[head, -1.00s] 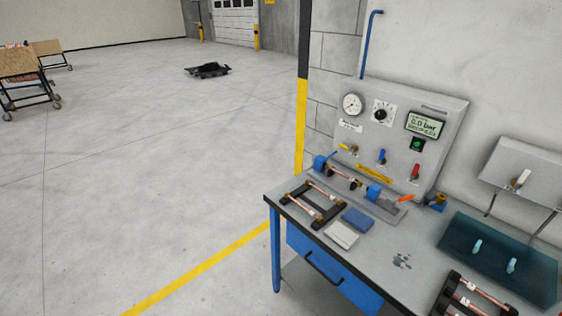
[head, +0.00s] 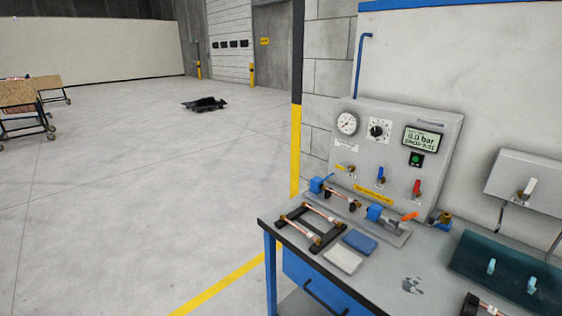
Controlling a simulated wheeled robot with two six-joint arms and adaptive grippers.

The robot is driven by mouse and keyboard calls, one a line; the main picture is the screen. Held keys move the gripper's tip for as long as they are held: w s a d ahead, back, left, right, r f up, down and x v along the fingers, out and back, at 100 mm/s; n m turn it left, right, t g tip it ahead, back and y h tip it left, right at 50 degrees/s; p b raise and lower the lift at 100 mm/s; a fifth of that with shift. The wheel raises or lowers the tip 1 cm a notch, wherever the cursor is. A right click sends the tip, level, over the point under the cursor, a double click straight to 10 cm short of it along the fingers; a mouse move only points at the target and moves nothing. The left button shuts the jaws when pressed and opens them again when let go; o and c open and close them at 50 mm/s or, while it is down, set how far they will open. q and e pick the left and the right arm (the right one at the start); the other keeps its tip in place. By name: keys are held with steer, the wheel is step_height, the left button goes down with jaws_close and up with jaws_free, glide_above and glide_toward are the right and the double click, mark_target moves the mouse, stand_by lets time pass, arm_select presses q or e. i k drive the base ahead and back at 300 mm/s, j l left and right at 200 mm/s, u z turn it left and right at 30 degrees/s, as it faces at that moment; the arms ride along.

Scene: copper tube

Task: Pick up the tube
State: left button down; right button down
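Another copper tube (head: 341,198) sits between the blue clamps of the test fixture (head: 375,214), below the gauge panel. Part of another dark rack with a copper tube (head: 489,309) shows at the bottom right edge, mostly cut off. Which tube the task means cannot be told. Neither of my grippers is in view.
The workbench (head: 385,262) has a blue drawer and leg. A blue cloth (head: 359,241) and a white cloth (head: 343,258) lie beside the rack. The gauge panel (head: 398,150) stands behind. Open floor (head: 120,220) lies to the left.

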mark_target(359, 205)
steer(key=z, duration=3.2)
steer(key=j+u, duration=0.9)
steer(key=j, duration=0.15)
steer(key=i+l, duration=0.05)
